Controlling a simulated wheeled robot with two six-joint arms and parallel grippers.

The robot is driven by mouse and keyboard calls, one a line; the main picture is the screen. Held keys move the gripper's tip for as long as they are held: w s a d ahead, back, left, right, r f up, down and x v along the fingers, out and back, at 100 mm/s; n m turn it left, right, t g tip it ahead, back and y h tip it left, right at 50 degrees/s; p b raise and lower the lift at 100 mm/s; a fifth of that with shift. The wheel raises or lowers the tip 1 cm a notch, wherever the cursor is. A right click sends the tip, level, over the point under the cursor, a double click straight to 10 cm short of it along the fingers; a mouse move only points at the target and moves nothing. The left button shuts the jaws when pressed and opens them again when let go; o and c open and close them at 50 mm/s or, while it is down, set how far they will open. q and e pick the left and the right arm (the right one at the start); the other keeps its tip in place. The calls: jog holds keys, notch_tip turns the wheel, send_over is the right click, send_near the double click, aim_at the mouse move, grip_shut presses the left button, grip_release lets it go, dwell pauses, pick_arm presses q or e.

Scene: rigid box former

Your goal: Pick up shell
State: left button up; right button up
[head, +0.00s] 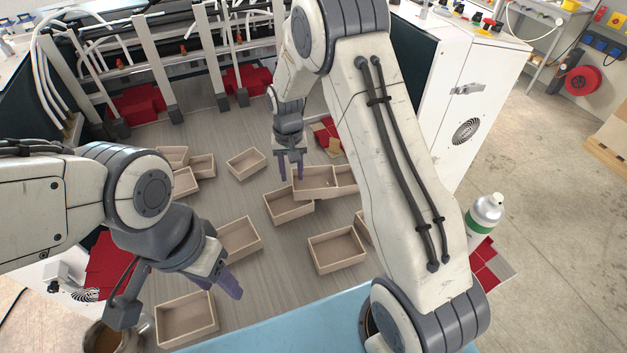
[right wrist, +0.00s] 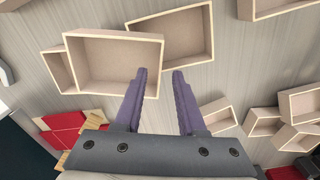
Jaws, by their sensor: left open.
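The shells are open tan boxes scattered on the grey wood-grain surface. One shell (head: 318,190) lies just right of my right gripper (head: 290,170), whose fingers point down. In the right wrist view this shell (right wrist: 108,62) is upright with its open side up. My right gripper (right wrist: 160,85) is open and empty; its left finger overlaps this shell, and the shell's side wall appears between the fingers. I cannot tell the finger height. A second shell (right wrist: 178,32) lies beyond the fingertips, also in the head view (head: 289,206). My left gripper (head: 230,283) is open between two front-left shells.
More shells lie around: one near the front (head: 337,250), one at front left (head: 187,320), one behind (head: 246,164). A red piece (head: 326,133) lies behind my right gripper. A blue edge (head: 290,335) runs along the front. A bottle (head: 485,215) stands at right.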

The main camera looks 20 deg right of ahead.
jog(key=shift+f+p, duration=0.35)
jog(key=shift+f, duration=1.2)
grip_shut()
